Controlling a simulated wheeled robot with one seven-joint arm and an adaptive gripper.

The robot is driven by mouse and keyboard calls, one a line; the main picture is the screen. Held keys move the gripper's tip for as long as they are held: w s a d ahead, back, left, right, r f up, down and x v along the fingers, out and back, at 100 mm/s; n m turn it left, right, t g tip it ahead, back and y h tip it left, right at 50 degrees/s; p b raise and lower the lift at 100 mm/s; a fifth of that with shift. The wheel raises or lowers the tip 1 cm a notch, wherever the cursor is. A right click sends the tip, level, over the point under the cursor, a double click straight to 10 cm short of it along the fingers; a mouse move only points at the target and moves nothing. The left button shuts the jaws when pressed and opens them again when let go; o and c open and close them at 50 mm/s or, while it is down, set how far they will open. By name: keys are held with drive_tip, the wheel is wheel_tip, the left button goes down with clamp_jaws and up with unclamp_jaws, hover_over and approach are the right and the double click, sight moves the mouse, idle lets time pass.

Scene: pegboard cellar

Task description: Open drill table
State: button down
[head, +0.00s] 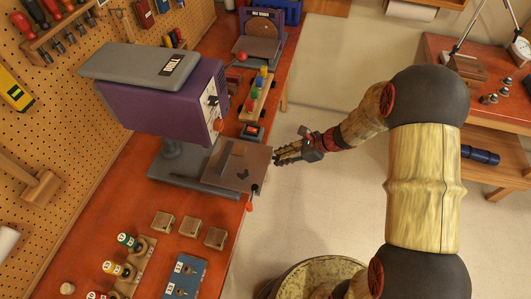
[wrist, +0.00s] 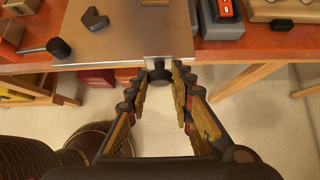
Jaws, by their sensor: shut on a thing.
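The drill press (head: 160,105) has a purple body and a grey top, and stands on the red-orange bench. Its drill table (head: 225,168) is a flat brown-grey plate with a dark arrow-like piece on it. The plate also shows at the top of the wrist view (wrist: 125,42). A silver bracket with a dark knob (wrist: 159,73) is at the plate's front edge. My gripper (wrist: 164,75) is shut on this knob, one finger on each side. In the head view my gripper (head: 279,157) is at the plate's right edge; the fingers hide the knob there.
A rod with a dark end (wrist: 58,47) juts out left of the gripper. A block with coloured pegs (head: 259,91) and a small red-topped box (head: 251,131) stand beyond the plate. Open floor (head: 325,190) lies in front of the bench.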

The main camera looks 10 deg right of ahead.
drive_tip(key=shift+s+d, duration=0.3)
drive_tip(key=shift+d, duration=0.55)
drive_tip(key=shift+s+d, duration=0.25)
drive_tip(key=shift+d, duration=0.6)
drive_tip(key=c, duration=1.8)
unclamp_jaws()
drive_tip(key=shift+d, duration=0.25)
drive_tip(key=shift+o, duration=1.2)
drive_tip(key=shift+a, duration=0.1)
drive_tip(key=shift+r, duration=0.1)
drive_tip(key=v, duration=1.2)
drive_tip(key=shift+s, duration=0.1)
